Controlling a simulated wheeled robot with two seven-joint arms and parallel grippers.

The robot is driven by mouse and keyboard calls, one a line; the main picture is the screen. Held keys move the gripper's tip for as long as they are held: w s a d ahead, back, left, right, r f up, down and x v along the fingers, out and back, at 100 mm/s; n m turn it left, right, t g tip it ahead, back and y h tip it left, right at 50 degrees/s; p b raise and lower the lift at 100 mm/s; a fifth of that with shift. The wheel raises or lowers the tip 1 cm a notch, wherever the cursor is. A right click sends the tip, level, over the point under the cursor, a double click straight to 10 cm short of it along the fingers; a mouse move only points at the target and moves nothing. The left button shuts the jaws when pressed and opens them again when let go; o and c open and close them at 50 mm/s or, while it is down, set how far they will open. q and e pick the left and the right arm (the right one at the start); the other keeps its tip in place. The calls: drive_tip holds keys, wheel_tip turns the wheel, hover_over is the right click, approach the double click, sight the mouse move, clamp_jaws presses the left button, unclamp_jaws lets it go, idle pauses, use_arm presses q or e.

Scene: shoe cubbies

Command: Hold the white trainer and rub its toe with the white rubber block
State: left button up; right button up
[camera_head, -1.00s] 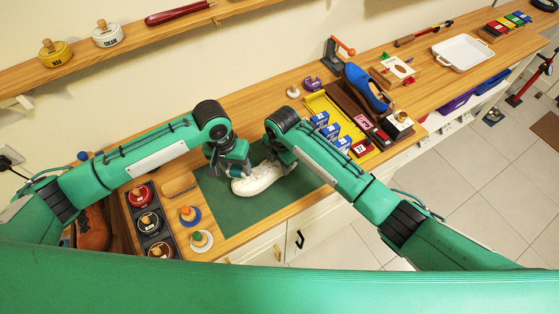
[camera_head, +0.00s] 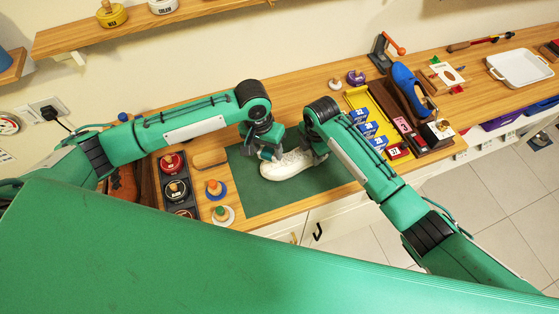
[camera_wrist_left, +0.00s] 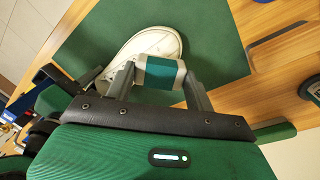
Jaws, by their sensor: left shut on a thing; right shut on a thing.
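The white trainer (camera_head: 290,165) lies on the green mat (camera_head: 245,200), its toe end to the left in the head view. My right gripper (camera_head: 312,152) is shut on the trainer at its right part; the fingertips are partly hidden. My left gripper (camera_head: 268,150) is at the toe end. In the left wrist view it is shut on the rubber block (camera_wrist_left: 152,72), white with a green band. The block overlaps the near edge of the white trainer's toe (camera_wrist_left: 150,42) there; I cannot tell whether they touch. The block is hard to make out in the head view.
Polish tins in a dark tray (camera_head: 176,188) and knobbed daubers (camera_head: 215,188) stand left of the mat. A yellow tray (camera_head: 362,100) with blue boxes and a blue shoe (camera_head: 408,90) are to the right. The mat's front part is clear.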

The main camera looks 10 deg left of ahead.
drive_tip(key=shift+s+f, duration=0.1)
drive_tip(key=shift+f, duration=0.05)
use_arm(q)
drive_tip(key=shift+y, duration=0.8)
drive_tip(key=r, duration=0.2)
drive_tip(key=w+r, duration=0.1)
drive_tip(key=r, duration=0.4)
drive_tip(key=shift+w+a+r, duration=0.1)
drive_tip(key=shift+w+r, duration=0.25)
drive_tip(key=shift+r, duration=0.05)
use_arm(e)
drive_tip(key=shift+d, duration=0.1)
use_arm(q)
drive_tip(key=shift+f, duration=2.3)
